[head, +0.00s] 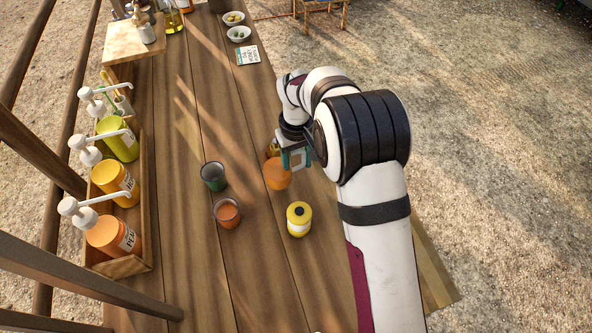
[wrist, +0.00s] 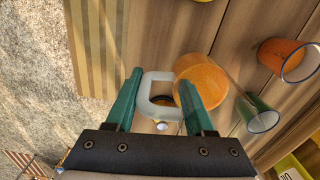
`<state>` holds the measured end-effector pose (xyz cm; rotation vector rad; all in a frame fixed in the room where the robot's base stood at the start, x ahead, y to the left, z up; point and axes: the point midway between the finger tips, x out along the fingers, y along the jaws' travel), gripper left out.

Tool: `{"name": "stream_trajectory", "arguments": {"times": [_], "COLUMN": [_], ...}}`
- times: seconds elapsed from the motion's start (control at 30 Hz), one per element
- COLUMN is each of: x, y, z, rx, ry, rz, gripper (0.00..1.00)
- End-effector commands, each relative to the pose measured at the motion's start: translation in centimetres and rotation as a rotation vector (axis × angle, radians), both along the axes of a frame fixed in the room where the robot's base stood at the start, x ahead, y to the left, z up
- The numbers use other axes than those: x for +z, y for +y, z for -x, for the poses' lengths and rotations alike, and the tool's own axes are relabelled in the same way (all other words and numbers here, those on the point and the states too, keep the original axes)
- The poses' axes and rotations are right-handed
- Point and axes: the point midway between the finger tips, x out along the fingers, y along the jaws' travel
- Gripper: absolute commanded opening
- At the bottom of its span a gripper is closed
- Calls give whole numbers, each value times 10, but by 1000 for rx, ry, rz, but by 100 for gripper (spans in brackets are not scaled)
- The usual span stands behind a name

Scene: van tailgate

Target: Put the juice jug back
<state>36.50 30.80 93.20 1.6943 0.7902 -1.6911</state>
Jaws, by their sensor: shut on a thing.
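The orange juice jug (head: 277,173) is over the right part of the wooden table. My gripper (head: 292,157) is at its far side and partly hides it. In the wrist view the jug's orange body (wrist: 203,80) is in front of the fingers, with its pale handle (wrist: 150,92) between them. My gripper (wrist: 160,100) is shut on that handle. I cannot tell whether the jug's base touches the table.
A wooden crate (head: 143,225) with several pump bottles lines the left edge. A card (head: 247,55) and bowls (head: 239,34) are at the far end. Mid-table is clear.

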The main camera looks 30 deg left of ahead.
Motion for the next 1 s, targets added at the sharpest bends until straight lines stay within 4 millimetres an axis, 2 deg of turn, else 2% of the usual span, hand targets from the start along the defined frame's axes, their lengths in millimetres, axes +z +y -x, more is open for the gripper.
{"name": "stream_trajectory", "arguments": {"times": [0.23,0.6,0.63,0.77,0.8,1.0], "x": [-39,-44,-44,-44,-44,-44], "y": [2,2,2,2,2,2], "z": [0,0,0,0,0,0], "rx": [-1,-1,-1,-1,-1,-1], "ry": [1,-1,0,0,0,0], "rz": [0,-1,0,0,0,0], "gripper": [0,0,57,81,84,84]}}
